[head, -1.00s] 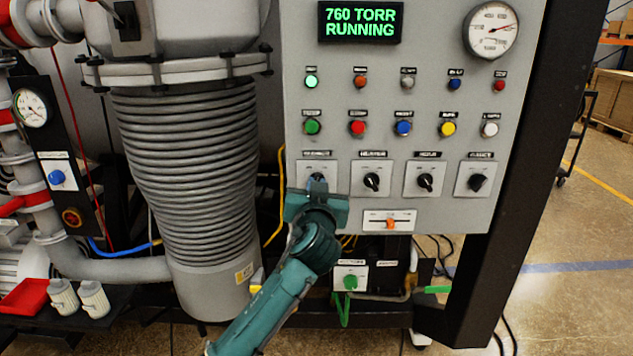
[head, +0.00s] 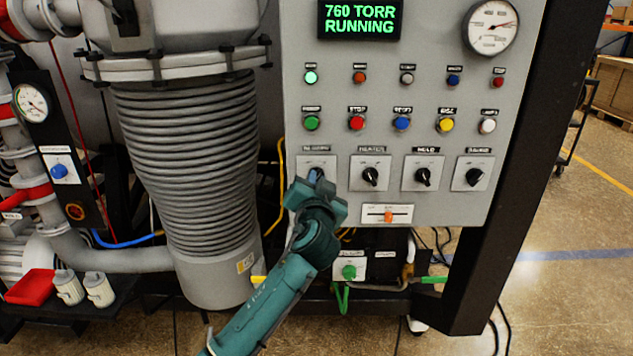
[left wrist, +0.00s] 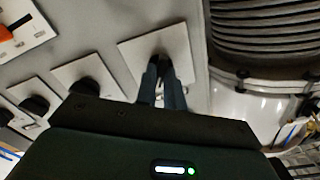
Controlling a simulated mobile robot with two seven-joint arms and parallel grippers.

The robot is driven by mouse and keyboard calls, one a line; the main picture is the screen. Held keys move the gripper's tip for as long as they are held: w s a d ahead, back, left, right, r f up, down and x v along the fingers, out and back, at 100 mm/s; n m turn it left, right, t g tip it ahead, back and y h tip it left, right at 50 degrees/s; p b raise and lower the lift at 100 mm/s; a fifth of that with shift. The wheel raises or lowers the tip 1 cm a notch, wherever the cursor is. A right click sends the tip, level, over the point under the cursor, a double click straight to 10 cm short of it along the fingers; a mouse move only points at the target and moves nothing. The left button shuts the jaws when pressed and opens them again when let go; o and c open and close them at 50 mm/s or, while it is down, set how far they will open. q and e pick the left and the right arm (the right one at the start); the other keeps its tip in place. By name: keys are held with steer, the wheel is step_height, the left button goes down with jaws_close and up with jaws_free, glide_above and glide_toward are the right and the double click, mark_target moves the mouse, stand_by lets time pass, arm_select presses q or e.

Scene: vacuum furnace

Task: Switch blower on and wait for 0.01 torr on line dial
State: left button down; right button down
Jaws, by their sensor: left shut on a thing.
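The grey control panel (head: 440,205) has a row of black rotary knobs on white plates. My left gripper (head: 316,176) is at the leftmost knob, which it mostly hides in the head view. In the left wrist view my two fingers (left wrist: 163,82) are shut on that black knob (left wrist: 159,62). Its label is too small to read. The green display (head: 360,18) reads 760 TORR RUNNING. A round dial (head: 490,26) is at the panel's top right, and another dial (head: 31,102) is on a black plate at the far left. My right gripper is not in view.
Coloured buttons and lamps sit above the knobs, including a lit green lamp (head: 311,77). A slider (head: 388,215) is below the knobs. A large ribbed grey vessel (head: 190,150) stands left of the panel. Open floor (head: 575,290) lies to the right.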

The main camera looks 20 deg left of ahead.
arm_select(q)
steer(key=c, duration=1.5)
jaws_free()
steer(key=b+v, duration=0.1)
steer(key=v, duration=1.2)
steer(key=shift+b, duration=0.3)
steer(key=shift+s, duration=0.1)
